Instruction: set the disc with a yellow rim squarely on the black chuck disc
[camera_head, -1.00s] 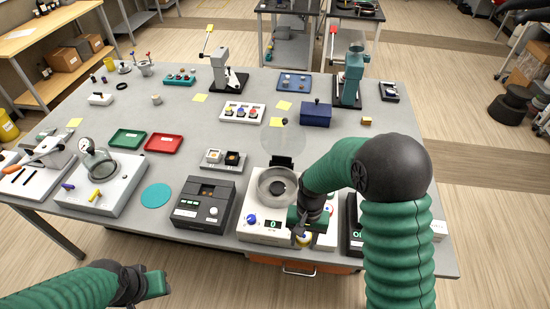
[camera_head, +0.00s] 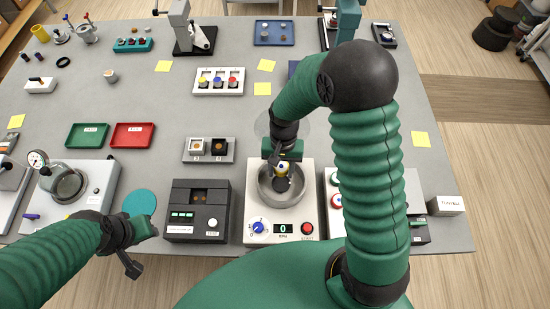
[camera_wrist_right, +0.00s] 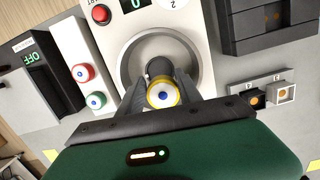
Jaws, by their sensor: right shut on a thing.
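The disc with a yellow rim (camera_wrist_right: 162,94) is between the fingertips of my right gripper (camera_wrist_right: 158,95); its pale top has a blue centre. In the head view, my right gripper (camera_head: 282,162) holds this yellow-rimmed disc (camera_head: 282,169) over the round metal bowl (camera_head: 302,196) of a white machine. The black chuck disc (camera_wrist_right: 157,68) shows partly in the bowl beyond the held disc in the right wrist view. The rest of it is hidden, and I cannot tell the gap between them. My left gripper (camera_head: 132,264) hangs near the table's front edge; its jaw opening is unclear.
The white machine (camera_head: 253,210) has a blue knob, a display reading 0 and a red button. Its clear lid (camera_head: 263,125) stands up behind the bowl. A dark box (camera_head: 198,211) stands left of it. A teal round mat (camera_head: 139,203) lies farther left.

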